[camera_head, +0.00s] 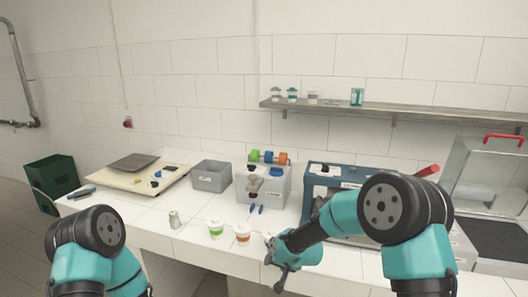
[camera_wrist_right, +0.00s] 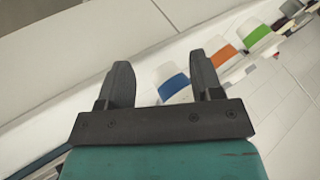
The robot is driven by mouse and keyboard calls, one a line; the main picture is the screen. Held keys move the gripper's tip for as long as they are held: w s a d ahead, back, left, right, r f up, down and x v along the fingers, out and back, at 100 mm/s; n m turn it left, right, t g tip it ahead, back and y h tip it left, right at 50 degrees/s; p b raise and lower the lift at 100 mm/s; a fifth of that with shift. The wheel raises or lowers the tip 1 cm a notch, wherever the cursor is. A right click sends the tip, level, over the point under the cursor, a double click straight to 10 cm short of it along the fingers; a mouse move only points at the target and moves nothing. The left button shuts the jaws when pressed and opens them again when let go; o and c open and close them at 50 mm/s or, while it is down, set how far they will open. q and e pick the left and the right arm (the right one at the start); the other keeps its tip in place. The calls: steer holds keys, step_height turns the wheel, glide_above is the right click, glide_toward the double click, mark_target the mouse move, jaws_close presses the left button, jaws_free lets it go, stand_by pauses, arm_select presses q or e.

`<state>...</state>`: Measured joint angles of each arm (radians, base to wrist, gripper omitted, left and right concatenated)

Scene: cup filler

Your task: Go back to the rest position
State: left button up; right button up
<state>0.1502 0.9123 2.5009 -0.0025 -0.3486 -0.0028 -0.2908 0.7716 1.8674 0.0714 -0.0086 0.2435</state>
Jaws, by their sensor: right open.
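My right gripper (camera_head: 280,272) is low over the front edge of the counter. In the right wrist view its two fingers (camera_wrist_right: 165,88) are apart with nothing held. A white cup with a blue band (camera_wrist_right: 174,84) shows beyond and between the fingertips; in the head view it is mostly hidden by my right gripper. A cup with an orange band (camera_head: 242,233) and one with a green band (camera_head: 216,228) stand upright to its left. My left arm is at the lower left, but its gripper is not visible.
A metal can (camera_head: 174,219) stands left of the cups. Behind are a grey bin (camera_head: 211,176), a grey dispenser box (camera_head: 263,187) and a blue machine (camera_head: 335,174). A wall shelf (camera_head: 420,112) holds several small items. A glass-covered case (camera_head: 490,180) is at right.

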steer(key=s+d+f+g+h, duration=0.1)
steer(key=s+d+f, duration=0.6)
steer(key=f, duration=0.3)
steer(key=s+d+f+g, duration=0.1)
steer(key=s+d+f, duration=0.2)
steer(key=s, duration=0.5)
steer(key=s+d+f+g, duration=0.1)
steer(key=s+d+f, duration=0.3)
steer(key=s, duration=0.4)
steer(key=s+d+f+g, duration=0.1)
steer(key=s+d+f, duration=0.3)
steer(key=s, duration=0.4)
steer(key=shift+s+d+m+g+h, duration=0.3)
steer(key=shift+d+m+g, duration=0.05)
steer(key=shift+m+g, duration=0.05)
